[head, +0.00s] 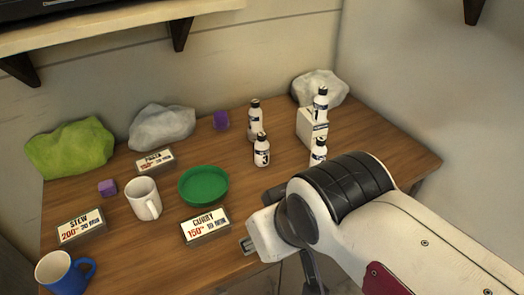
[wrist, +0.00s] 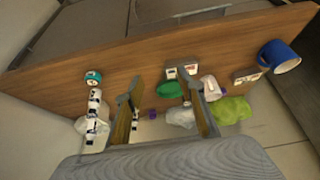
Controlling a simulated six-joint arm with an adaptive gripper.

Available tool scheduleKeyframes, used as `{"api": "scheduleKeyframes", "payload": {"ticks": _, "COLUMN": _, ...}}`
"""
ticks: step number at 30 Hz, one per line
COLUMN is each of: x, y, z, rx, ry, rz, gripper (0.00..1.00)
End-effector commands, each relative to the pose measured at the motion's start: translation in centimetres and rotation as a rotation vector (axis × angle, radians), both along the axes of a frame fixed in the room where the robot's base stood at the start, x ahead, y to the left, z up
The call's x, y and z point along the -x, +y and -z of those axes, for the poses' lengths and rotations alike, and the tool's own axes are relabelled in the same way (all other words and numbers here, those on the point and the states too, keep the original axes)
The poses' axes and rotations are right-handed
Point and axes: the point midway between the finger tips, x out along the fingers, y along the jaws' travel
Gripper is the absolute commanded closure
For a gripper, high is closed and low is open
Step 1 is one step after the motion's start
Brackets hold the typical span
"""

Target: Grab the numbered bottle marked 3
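The bottle marked 3 (head: 261,152) is white with a black cap and stands upright on the table, just in front of another bottle (head: 254,118) whose number I cannot read. A fourth bottle (head: 318,152) stands in front of the box, partly hidden by my arm. In the wrist view my gripper (wrist: 161,95) is open with nothing between its fingertips. A piece of a white bottle (wrist: 135,117) shows beside the left finger, mostly hidden; I cannot tell which bottle.
Purple cube (head: 107,187), purple object (head: 221,120) and crumpled bags lie around. A shelf (head: 100,27) overhangs the back.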

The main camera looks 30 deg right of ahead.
Motion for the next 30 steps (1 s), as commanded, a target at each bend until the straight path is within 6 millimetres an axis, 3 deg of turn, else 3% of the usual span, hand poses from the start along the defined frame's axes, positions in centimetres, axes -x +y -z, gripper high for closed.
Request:
{"api": "scheduleKeyframes", "payload": {"ticks": 5, "x": -0.5, "y": -0.3, "z": 0.0, "rx": 0.004, "ry": -0.007, "rz": 0.008, "gripper": 0.62}}
{"api": "scheduleKeyframes", "payload": {"ticks": 11, "x": -3.0, "y": -1.6, "z": 0.1, "rx": 0.026, "ry": -0.044, "rz": 0.040, "gripper": 0.62}}
{"api": "scheduleKeyframes", "payload": {"ticks": 30, "x": -16.3, "y": -9.6, "z": 1.3, "rx": 0.131, "ry": -0.288, "rz": 0.151, "gripper": 0.62}}
